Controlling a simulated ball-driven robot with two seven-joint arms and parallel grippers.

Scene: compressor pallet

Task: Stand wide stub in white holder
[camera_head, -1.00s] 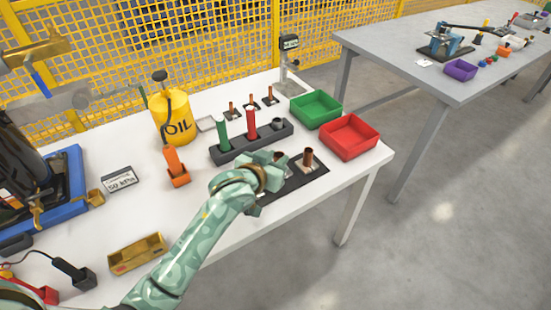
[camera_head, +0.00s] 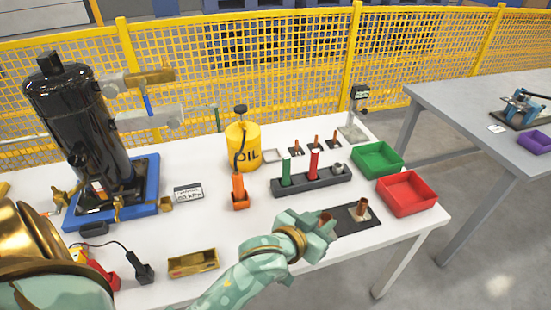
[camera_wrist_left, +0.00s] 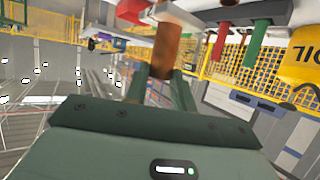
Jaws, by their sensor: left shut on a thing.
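My left gripper (camera_head: 322,232) is shut on a copper-brown stub (camera_head: 326,218) above the near left part of a dark mat (camera_head: 345,228). The held stub also shows between the fingers in the left wrist view (camera_wrist_left: 166,50); the fingers cover its lower end in the head view. Another copper stub (camera_head: 362,205) stands upright on a pale, whitish holder (camera_head: 368,215) on the mat, just right of the gripper. I cannot tell from size alone which stub is the wide one. My right gripper is not in view.
A dark rack (camera_head: 312,183) with green and red upright pieces stands behind the mat. Green (camera_head: 377,160) and red (camera_head: 407,194) bins are to the right. Small copper stubs (camera_head: 316,143) stand farther back. An oil can (camera_head: 243,148) and orange holder (camera_head: 240,200) are left.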

